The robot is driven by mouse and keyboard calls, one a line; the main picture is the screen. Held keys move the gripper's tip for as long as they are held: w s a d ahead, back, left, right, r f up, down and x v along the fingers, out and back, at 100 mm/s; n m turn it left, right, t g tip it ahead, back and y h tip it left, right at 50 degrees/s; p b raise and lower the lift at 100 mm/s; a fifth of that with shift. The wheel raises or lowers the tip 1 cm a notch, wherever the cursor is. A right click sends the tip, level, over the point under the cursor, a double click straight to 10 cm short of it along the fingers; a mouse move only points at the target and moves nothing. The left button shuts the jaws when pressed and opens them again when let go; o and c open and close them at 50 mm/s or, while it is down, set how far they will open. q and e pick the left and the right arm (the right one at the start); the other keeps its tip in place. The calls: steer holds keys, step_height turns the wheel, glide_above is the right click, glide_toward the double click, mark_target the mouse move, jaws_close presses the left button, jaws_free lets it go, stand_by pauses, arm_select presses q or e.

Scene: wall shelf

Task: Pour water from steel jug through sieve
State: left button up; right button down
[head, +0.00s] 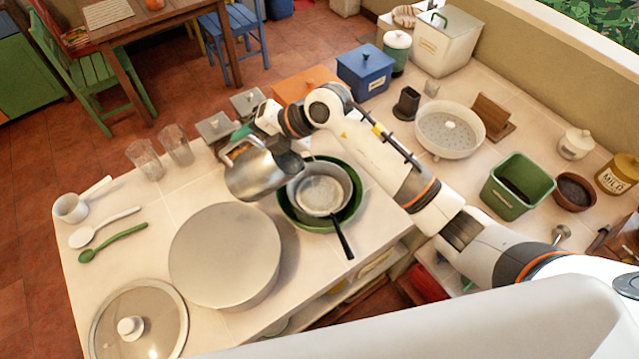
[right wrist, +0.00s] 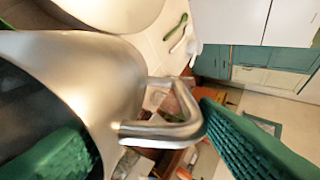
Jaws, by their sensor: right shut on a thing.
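The steel jug (head: 258,176) is held by its bar handle in my right gripper (head: 240,136), left of the sieve and partly over its rim. The jug looks tilted, its dark mouth facing the sieve side; I see no water stream. In the right wrist view the jug (right wrist: 110,75) fills the left, with its handle between my green finger pads (right wrist: 165,132). The round sieve (head: 321,193) rests over a pale pot inside a green bowl (head: 353,214). Its black handle points toward the front. My left gripper is not in view.
A large round pale container (head: 225,250) stands in front of the jug. A glass lid (head: 138,322), spoons (head: 112,240), a white mug (head: 70,207) and two glasses (head: 160,152) are at the left. Small lidded boxes (head: 215,127) stand behind my gripper. A white colander (head: 449,133) stands right.

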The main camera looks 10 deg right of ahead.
steer(key=shift+d+r+y+b, duration=0.2)
steer(key=shift+y+b, duration=0.1)
steer(key=shift+b, duration=0.25)
stand_by(0.9)
stand_by(0.5)
stand_by(0.4)
steer(key=shift+d, duration=0.1)
steer(key=shift+b, duration=0.35)
stand_by(0.4)
steer(key=shift+d, duration=0.1)
stand_by(0.5)
